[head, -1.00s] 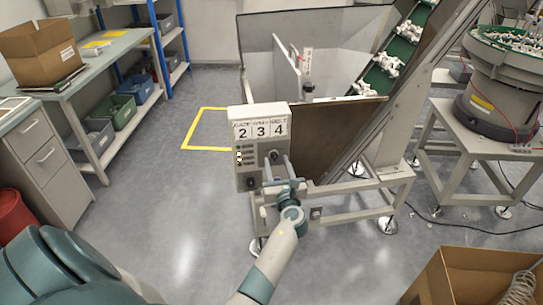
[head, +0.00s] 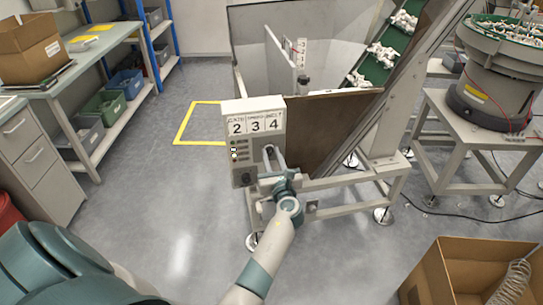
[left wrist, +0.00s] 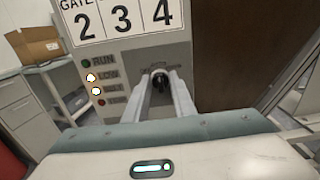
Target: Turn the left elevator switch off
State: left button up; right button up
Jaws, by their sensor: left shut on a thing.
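The control box (head: 238,150) of the elevator stands upright at the middle of the head view, with a label plate (head: 256,125) reading 2, 3, 4. My left gripper (head: 269,152) reaches its front. In the left wrist view the fingers (left wrist: 160,82) are shut on a dark switch knob (left wrist: 160,80) on the box's face, below the label. The fingers hide much of the knob, so its setting cannot be told. My right gripper is not in view.
The elevator's green belt (head: 383,50) rises behind the box, and its hopper panel (head: 325,115) is just right of my gripper. A bowl feeder (head: 497,95) stands at right. A cardboard box (head: 445,275) is in front at right. Floor at left is clear.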

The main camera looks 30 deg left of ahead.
pick_arm(q)
jog(key=shift+f+n+b, duration=0.1)
jog(key=shift+n+b, duration=0.25)
jog(key=shift+n, duration=0.65)
jog(key=n+b, duration=0.2)
jog(key=n, duration=0.1)
jog(key=shift+s+f+n+b, duration=0.1)
jog(key=shift+n+b, duration=0.2)
jog(key=shift+n, duration=0.1)
jog(key=shift+a+n+b, duration=0.1)
jog(key=shift+n+b, duration=0.45)
jog(key=shift+n, duration=1.05)
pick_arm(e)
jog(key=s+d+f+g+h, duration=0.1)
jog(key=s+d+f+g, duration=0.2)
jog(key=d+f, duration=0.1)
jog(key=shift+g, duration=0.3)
pick_arm(q)
jog(key=o, duration=1)
